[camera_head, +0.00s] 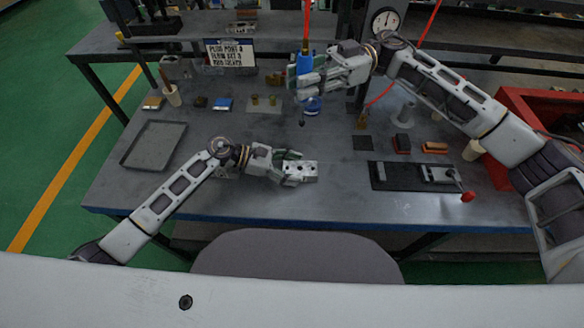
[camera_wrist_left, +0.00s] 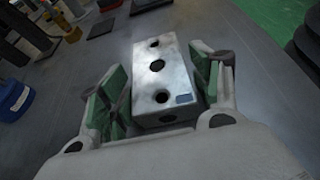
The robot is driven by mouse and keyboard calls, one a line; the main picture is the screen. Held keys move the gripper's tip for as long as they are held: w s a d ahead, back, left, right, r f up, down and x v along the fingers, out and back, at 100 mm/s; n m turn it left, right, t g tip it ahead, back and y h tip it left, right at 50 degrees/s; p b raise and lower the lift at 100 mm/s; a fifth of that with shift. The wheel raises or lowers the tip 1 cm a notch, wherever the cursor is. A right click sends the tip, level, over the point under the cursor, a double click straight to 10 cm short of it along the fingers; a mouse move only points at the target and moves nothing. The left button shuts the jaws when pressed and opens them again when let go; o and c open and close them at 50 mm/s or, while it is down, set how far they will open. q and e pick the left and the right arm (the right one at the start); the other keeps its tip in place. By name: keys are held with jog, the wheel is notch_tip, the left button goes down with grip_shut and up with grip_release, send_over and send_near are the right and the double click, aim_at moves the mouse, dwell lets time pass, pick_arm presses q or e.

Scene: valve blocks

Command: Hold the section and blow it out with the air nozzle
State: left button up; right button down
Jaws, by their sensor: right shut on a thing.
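The section is a pale metal valve block (camera_head: 300,172) with dark round holes in its top, over the bench's front middle. It fills the middle of the left wrist view (camera_wrist_left: 162,75). My left gripper (camera_head: 291,170) has its green-padded fingers either side of the block, and it looks open around it; the left wrist view shows the fingers (camera_wrist_left: 165,92) splayed. My right gripper (camera_head: 301,82) is shut on the blue air nozzle (camera_head: 304,64), held above and behind the block. A red hose rises from the nozzle, and its thin tip points down.
An empty grey tray (camera_head: 154,145) lies at left. A dark fixture plate (camera_head: 398,178) lies right of the block, with a red bin (camera_head: 530,108) beyond. A sign (camera_head: 230,53) stands at back.

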pick_arm(q)
jog(key=c, duration=1)
